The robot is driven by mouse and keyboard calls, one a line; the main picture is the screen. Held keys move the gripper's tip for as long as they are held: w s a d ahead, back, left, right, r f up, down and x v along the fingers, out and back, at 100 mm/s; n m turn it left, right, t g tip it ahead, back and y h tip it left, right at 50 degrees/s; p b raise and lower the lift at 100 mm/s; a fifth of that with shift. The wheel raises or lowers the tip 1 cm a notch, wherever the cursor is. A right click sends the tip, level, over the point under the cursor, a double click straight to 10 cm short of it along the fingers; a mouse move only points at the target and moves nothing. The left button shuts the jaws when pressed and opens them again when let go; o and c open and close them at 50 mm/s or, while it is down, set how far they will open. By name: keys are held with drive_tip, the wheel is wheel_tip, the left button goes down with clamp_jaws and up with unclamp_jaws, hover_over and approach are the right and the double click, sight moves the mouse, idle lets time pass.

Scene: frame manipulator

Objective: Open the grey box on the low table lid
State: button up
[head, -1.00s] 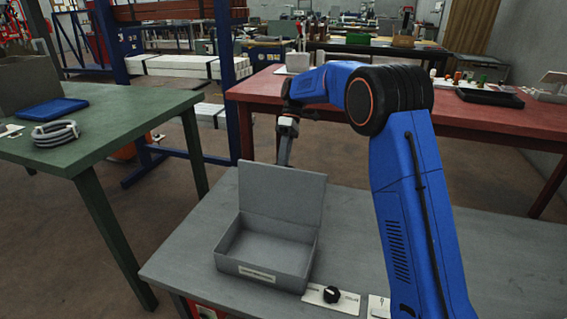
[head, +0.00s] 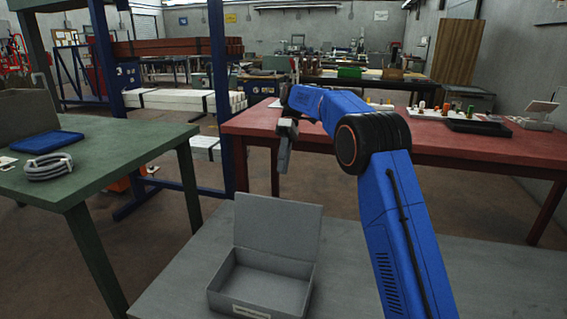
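The grey box (head: 262,287) stands on the low grey table (head: 412,268) in the lower middle of the head view. Its lid (head: 277,225) is raised and stands up at the back edge, leaning slightly back. The inside of the box shows and looks empty.
A green table (head: 110,165) at left holds a blue tray lid (head: 47,142) and a coiled grey cable (head: 48,167). A red table (head: 460,150) behind holds a black tray (head: 480,127) and small items. The low table is clear right of the box.

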drive_tip(key=shift+w+d+r, duration=0.1)
drive_tip(key=shift+w+r, duration=0.15)
drive_tip(key=shift+r, duration=0.15)
drive_tip(key=shift+d+f, duration=0.15)
drive_tip(key=shift+f, duration=0.05)
clamp_jaws()
drive_tip(key=s+d+f+m+t+y, duration=0.1)
drive_tip(key=d+f+m+t+y, duration=0.8)
drive_tip(key=d+f+m+y, duration=0.55)
drive_tip(key=s+a+r+m+y, duration=0.1)
drive_tip(key=s+a+r, duration=0.1)
drive_tip(key=a, duration=1)
drive_tip(key=shift+s+a+r, duration=0.15)
drive_tip(key=shift+s+r, duration=0.2)
drive_tip(key=shift+s, duration=0.15)
